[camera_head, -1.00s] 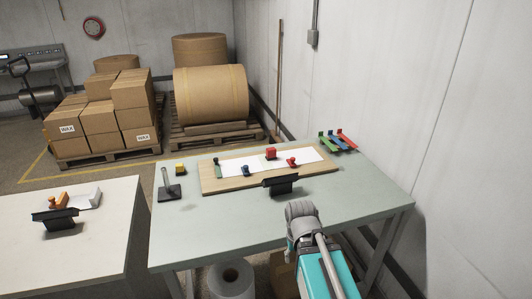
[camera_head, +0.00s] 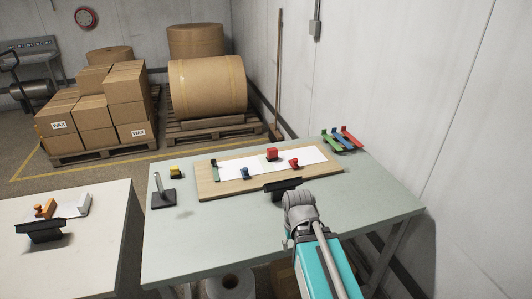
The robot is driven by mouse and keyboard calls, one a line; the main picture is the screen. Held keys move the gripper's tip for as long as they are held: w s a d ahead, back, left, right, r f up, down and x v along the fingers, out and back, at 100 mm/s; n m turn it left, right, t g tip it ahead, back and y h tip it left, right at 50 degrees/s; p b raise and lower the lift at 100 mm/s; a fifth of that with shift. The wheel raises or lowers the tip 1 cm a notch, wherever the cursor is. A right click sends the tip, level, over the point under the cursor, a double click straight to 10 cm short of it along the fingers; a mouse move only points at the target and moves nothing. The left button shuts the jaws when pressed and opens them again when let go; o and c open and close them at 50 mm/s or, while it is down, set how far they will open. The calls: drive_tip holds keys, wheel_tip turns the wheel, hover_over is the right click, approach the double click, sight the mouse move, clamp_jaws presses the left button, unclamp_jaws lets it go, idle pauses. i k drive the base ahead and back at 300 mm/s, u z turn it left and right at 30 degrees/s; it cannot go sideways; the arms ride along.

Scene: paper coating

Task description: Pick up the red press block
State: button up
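The red press block (camera_head: 272,154) stands upright on a white paper strip (camera_head: 230,170). The strip lies on a wooden board (camera_head: 208,187) on the grey-green table (camera_head: 215,235). A smaller red piece (camera_head: 294,163) is to its right, a blue piece (camera_head: 246,173) to its left front, and a green piece (camera_head: 214,171) at the strip's left end. My arm, grey and turquoise, reaches up from the bottom right, in front of the board and apart from the block.
A dark stand with a rod (camera_head: 162,194) and a yellow item (camera_head: 175,171) are at left. Coloured tools (camera_head: 342,139) lie at the back right. A white table (camera_head: 85,255) stands left.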

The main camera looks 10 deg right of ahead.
sight(272, 152)
drive_tip(key=i, duration=0.85)
drive_tip(key=z, duration=0.05)
